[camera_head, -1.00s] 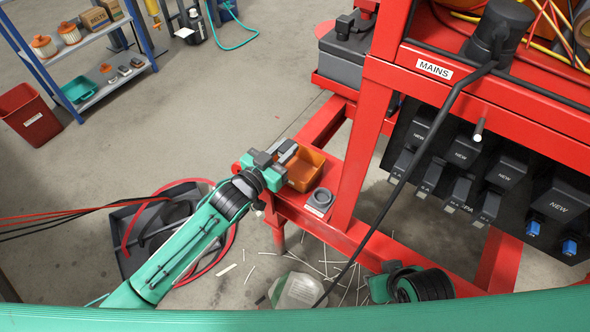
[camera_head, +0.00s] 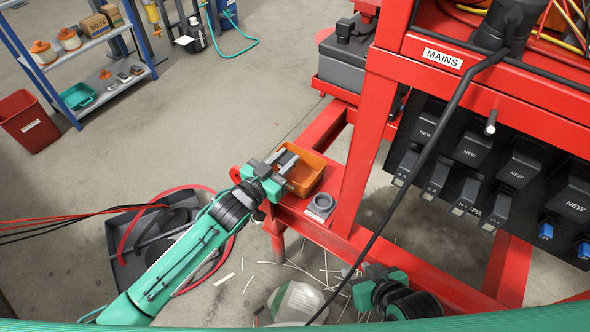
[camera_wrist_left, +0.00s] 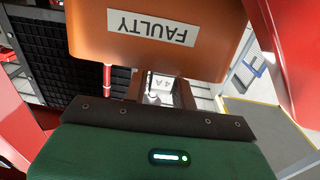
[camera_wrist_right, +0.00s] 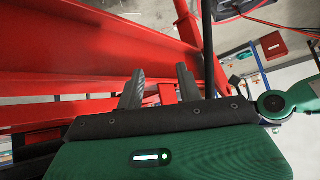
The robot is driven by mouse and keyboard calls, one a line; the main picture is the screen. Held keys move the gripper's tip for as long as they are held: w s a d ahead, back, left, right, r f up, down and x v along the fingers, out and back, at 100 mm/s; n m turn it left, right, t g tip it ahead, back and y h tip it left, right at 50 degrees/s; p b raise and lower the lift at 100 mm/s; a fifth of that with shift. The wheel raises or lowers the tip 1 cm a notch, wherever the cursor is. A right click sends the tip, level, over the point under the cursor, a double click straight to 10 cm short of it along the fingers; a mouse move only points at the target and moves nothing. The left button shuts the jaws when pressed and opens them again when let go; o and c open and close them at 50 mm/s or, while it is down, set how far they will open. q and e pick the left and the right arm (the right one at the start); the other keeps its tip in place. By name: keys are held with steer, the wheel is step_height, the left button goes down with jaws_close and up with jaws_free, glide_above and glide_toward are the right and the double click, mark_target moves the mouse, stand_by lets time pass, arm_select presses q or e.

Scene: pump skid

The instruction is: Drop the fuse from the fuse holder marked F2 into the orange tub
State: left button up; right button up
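The orange tub (camera_head: 313,185) stands on a red ledge of the skid. Its FAULTY label shows upside down in the left wrist view (camera_wrist_left: 152,27). My left gripper (camera_head: 289,156) is at the tub's left side, its fingers apart and reaching over the tub. A fuse (camera_wrist_left: 160,85) with a 4 A label shows between the fingers in the left wrist view; no contact with them is clear. My right gripper (camera_wrist_right: 161,82) is open and empty, low by the red frame. Fuses (camera_head: 435,180) hang under holders at the right; I cannot read an F2 mark.
A black cable (camera_head: 425,150) hangs down in front of the red frame post (camera_head: 366,140). A dark tray with hoses (camera_head: 125,235) lies on the floor at left. A MAINS label (camera_head: 443,58) marks the upper beam.

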arm_select(q)
steer(key=o, duration=0.4)
steer(key=shift+c, duration=0.2)
steer(key=shift+a, duration=0.1)
steer(key=p+v, duration=0.1)
steer(key=v, duration=1.2)
steer(key=shift+s+a, duration=0.15)
steer(key=shift+s, duration=0.15)
arm_select(e)
steer(key=d, duration=0.1)
steer(key=s+d+g, duration=0.1)
steer(key=h, duration=0.1)
steer(key=shift+s+d+r+g, duration=0.25)
steer(key=shift+s+d+g, duration=0.15)
